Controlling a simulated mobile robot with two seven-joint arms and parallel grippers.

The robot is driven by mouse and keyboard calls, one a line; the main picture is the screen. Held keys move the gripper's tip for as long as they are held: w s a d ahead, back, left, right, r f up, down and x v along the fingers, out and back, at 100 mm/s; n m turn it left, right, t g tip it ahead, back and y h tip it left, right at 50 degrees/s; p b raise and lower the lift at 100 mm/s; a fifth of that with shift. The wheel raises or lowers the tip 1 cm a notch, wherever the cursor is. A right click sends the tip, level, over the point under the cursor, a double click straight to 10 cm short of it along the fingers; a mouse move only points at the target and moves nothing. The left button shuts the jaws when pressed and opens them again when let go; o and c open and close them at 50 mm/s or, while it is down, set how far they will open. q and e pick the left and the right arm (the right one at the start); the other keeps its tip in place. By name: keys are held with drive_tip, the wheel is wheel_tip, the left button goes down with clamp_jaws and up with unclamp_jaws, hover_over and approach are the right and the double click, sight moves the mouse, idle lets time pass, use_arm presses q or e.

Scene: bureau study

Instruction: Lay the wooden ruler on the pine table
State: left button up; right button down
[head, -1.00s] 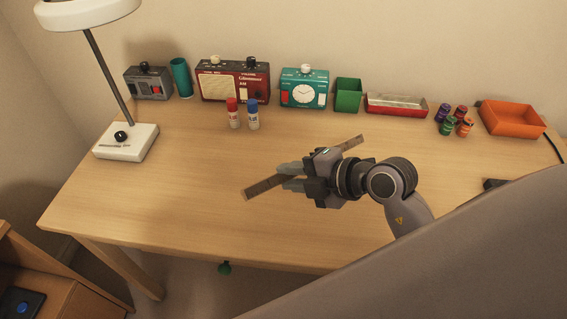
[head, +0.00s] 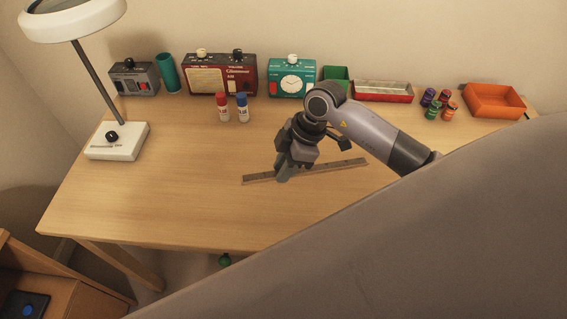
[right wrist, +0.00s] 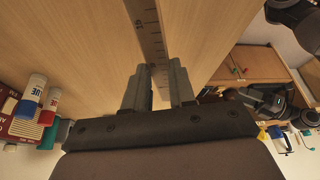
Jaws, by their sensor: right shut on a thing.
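The wooden ruler (head: 333,168) is a long thin strip low over the middle of the pine table (head: 190,205); whether it touches the top I cannot tell. My right gripper (head: 284,177) points down and is shut on the ruler left of its middle. In the right wrist view the ruler (right wrist: 150,35) runs between the two fingers (right wrist: 159,87), with its marks showing. My left gripper is not in view.
A white lamp (head: 117,141) stands at the left. The front left of the table is clear.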

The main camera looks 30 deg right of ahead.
drive_tip(key=shift+f, duration=0.5)
wheel_tip(320, 180, down, 4)
drive_tip(key=b, duration=0.5)
drive_tip(key=shift+f, duration=0.2)
drive_tip(key=shift+c, duration=1.3)
unclamp_jaws()
drive_tip(key=shift+r, duration=0.15)
